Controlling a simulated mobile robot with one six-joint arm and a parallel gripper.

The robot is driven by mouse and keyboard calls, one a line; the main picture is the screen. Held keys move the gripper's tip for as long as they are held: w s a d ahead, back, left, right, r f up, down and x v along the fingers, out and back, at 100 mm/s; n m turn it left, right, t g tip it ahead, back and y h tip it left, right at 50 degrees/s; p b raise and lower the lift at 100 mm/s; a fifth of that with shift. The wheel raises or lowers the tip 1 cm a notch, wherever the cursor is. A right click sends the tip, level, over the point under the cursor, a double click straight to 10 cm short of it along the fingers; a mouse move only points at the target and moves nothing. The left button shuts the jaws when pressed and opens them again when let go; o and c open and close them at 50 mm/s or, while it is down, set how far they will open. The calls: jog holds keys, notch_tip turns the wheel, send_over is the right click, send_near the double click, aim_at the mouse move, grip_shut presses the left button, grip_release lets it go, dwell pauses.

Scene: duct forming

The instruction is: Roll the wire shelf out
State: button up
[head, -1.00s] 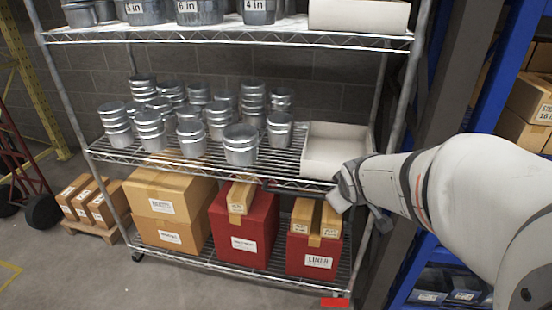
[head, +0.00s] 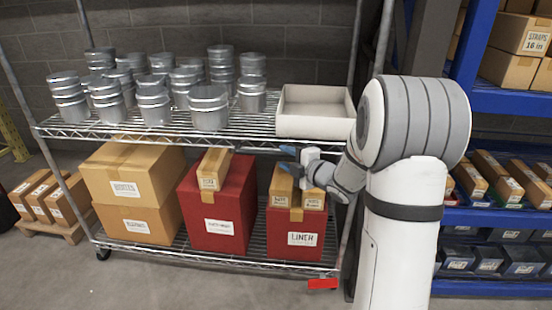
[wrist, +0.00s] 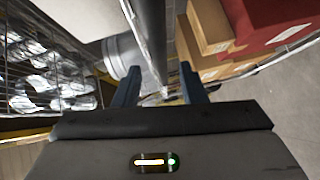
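The wire shelf (head: 110,133) stands against a grey block wall, with metal duct pieces and an open white tray on its middle level. Boxes stand on its bottom level. My gripper (head: 288,159) is at the front of the shelf, just below the middle level's edge, left of my arm. Its two blue fingers are apart. In the wrist view, my gripper (wrist: 160,88) is open, and the shelf's front rail (wrist: 152,38) runs in the gap between the fingers. I cannot tell whether a finger touches it.
A red piece (head: 322,283) sits at the shelf's lower right front corner. A blue rack (head: 500,103) with boxes and bins stands to the right. Small cartons on a pallet (head: 62,230) lie to the left. The floor in front of the shelf looks clear.

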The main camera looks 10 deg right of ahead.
aim_at(280, 155)
jog(key=shift+x, duration=2.2)
jog(key=shift+c, duration=0.4)
grip_shut()
